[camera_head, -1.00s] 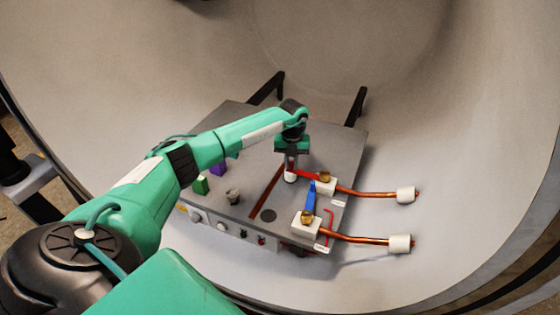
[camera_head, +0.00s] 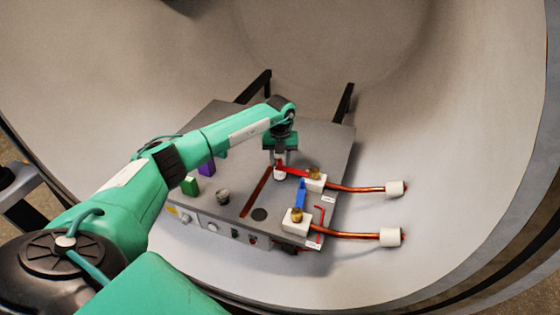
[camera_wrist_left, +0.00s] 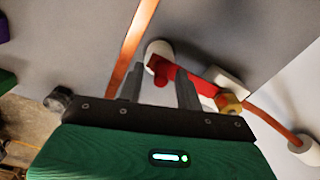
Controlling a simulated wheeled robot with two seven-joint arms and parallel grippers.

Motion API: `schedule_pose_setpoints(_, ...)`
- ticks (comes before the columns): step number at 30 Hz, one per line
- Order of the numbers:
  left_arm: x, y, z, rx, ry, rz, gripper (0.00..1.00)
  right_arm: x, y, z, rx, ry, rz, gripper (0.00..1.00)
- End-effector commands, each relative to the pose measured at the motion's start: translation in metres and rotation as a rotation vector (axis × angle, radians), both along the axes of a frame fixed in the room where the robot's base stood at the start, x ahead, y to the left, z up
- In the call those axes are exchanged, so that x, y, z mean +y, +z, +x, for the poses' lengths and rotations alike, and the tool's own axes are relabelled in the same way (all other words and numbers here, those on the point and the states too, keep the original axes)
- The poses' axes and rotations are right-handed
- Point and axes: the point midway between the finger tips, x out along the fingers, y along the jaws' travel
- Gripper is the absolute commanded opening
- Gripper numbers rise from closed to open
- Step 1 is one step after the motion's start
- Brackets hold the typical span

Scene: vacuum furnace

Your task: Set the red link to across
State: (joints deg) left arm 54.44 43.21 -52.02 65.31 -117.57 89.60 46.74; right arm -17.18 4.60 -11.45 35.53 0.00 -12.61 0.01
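The red link (camera_head: 292,171) lies on the grey plate top. It runs from a white post (camera_head: 280,175) to the brass nut (camera_head: 315,174) on the far white block. In the left wrist view the red link (camera_wrist_left: 190,80) has a short red knob (camera_wrist_left: 161,81) near its white-post end. My left gripper (camera_head: 281,162) points down over that end. In the wrist view its two grey fingers (camera_wrist_left: 160,88) stand apart with the knob between them; I cannot tell whether they touch it. My right gripper is not in view.
A blue link (camera_head: 301,194) reaches from the near brass nut (camera_head: 296,215) toward the red link. Copper rods (camera_head: 355,189) run right to white end caps (camera_head: 394,188). Green (camera_head: 190,186) and purple (camera_head: 207,168) blocks and a grey knob (camera_head: 222,196) stand left. The curved chamber wall surrounds the plate.

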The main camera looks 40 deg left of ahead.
Motion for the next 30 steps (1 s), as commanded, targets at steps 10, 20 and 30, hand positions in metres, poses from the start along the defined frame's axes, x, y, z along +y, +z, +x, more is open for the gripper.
schedule_pose_setpoints(10,0.000,0.070,0.001,-0.007,0.000,0.001,0.36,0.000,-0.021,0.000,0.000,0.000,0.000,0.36)
schedule_pose_setpoints(20,0.001,0.124,0.000,-0.001,0.000,0.001,0.36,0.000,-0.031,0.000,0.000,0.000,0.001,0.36)
schedule_pose_setpoints(30,0.001,0.133,-0.001,0.000,0.001,0.000,0.36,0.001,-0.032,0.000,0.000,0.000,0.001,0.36)
